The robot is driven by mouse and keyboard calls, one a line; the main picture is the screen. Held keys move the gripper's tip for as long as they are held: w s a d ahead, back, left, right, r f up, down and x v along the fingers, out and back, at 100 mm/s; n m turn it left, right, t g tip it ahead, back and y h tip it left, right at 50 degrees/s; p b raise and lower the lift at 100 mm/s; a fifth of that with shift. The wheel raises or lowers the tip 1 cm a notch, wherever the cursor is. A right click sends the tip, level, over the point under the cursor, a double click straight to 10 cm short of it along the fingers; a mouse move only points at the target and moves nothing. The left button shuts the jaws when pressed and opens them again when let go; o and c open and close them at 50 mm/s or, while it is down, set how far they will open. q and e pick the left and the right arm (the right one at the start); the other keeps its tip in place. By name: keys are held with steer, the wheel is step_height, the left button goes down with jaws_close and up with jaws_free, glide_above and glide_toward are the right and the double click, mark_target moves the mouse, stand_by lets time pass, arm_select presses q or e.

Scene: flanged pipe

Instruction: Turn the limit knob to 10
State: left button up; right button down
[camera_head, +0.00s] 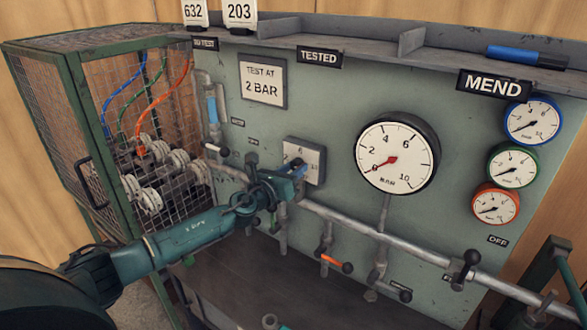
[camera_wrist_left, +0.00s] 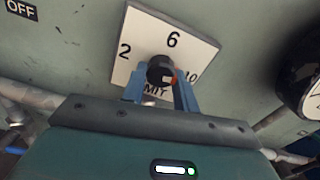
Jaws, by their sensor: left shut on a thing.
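The limit knob (camera_wrist_left: 160,69) is a small black knob on a white square plate (camera_wrist_left: 195,46) marked 2, 6 and 10. An orange mark on the knob's face sits at its lower right, on the side toward the 10. In the head view the plate (camera_head: 315,158) is on the green panel, and my gripper largely hides the knob. My left gripper (camera_head: 297,168) reaches it from the lower left. In the left wrist view its two blue fingers (camera_wrist_left: 158,82) are shut on the knob, one on each side. My right gripper is not in view.
A large pressure gauge (camera_head: 396,153) is right of the plate, its red needle near 0. A grey pipe (camera_head: 345,222) with several valve handles runs below. A mesh cage (camera_head: 75,105) stands at left. Three small gauges, one of them blue-rimmed (camera_head: 532,121), are at right.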

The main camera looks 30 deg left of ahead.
arm_select(q)
steer(key=shift+m, duration=1)
steer(key=o, duration=1)
steer(key=shift+c, duration=0.2)
steer(key=s+a, duration=0.2)
steer(key=s, duration=1.1)
steer(key=shift+b, duration=0.35)
